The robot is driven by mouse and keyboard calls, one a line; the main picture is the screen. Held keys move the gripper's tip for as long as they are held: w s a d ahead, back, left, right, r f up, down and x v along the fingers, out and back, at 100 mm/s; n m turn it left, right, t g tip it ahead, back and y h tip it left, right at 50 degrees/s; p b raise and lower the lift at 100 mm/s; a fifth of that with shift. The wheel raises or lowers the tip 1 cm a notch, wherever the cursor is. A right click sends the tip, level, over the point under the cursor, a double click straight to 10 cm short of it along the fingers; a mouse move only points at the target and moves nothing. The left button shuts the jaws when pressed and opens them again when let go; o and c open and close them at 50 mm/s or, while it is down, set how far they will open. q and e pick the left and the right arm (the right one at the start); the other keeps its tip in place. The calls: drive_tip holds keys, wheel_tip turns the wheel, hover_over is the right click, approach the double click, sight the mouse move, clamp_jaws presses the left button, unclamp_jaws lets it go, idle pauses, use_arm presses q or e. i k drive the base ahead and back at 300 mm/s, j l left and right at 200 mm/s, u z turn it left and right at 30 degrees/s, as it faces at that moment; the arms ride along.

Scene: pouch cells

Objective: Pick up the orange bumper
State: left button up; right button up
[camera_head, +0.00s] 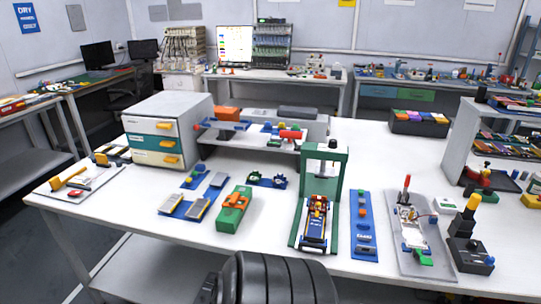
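I cannot tell for certain which orange thing is the bumper. An orange block (228,113) lies at the left end of the low white shelf. A green block with an orange top (236,199) lies on the table in front of the shelf. A small orange piece (318,204) shows inside the green press (340,172). Another small orange piece (362,212) sits on a blue strip right of the press. Neither gripper can be made out. A black ribbed part, seemingly mine, fills the bottom centre.
A white drawer unit (166,105) stands at the left of the white table (150,220). A grey plate with a red-handled clamp (425,240) and a black device with a yellow knob (468,245) stand at the right.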

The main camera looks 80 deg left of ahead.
sight(232, 204)
drive_tip(key=u, duration=3)
